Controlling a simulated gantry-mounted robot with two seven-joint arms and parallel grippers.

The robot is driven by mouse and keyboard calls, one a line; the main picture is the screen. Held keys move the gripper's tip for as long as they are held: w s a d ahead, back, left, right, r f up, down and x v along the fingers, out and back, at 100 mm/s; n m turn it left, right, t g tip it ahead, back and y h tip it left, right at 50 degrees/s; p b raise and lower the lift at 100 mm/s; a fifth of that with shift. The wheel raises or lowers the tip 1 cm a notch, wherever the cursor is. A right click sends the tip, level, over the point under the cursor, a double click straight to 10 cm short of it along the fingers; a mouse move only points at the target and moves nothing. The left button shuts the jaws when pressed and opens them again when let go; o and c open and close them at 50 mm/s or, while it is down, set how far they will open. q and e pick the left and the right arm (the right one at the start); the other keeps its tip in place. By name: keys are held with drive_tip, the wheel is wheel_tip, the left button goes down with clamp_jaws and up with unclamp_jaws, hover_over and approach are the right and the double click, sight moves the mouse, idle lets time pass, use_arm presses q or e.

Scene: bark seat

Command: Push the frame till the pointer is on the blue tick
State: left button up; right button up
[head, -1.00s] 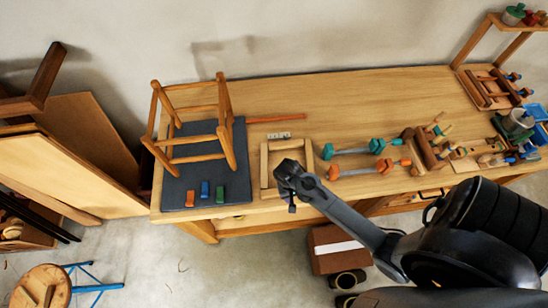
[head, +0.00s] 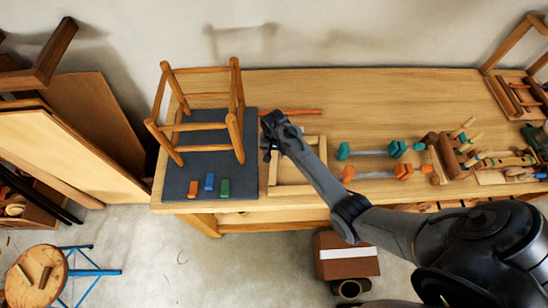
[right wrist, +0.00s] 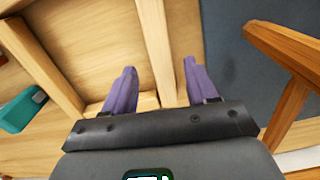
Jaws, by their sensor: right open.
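A flat wooden frame (head: 302,189) lies on the workbench just right of a dark mat. A wooden stool frame (head: 236,122) with bare rails stands on the mat; one leg also shows in the right wrist view (right wrist: 287,112). My right gripper (head: 270,140) is open over the flat frame's left rail. In the right wrist view, its purple fingers (right wrist: 160,68) lie on either side of that rail (right wrist: 156,40); contact and height cannot be told. I cannot make out a pointer or a blue tick. My left gripper is not in view.
A reddish stick (head: 305,112) lies behind the gripper. The bench's back middle (head: 390,100) is clear.

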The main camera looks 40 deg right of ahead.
sight(274, 159)
drive_tip(key=shift+f, duration=2.6)
clamp_jaws()
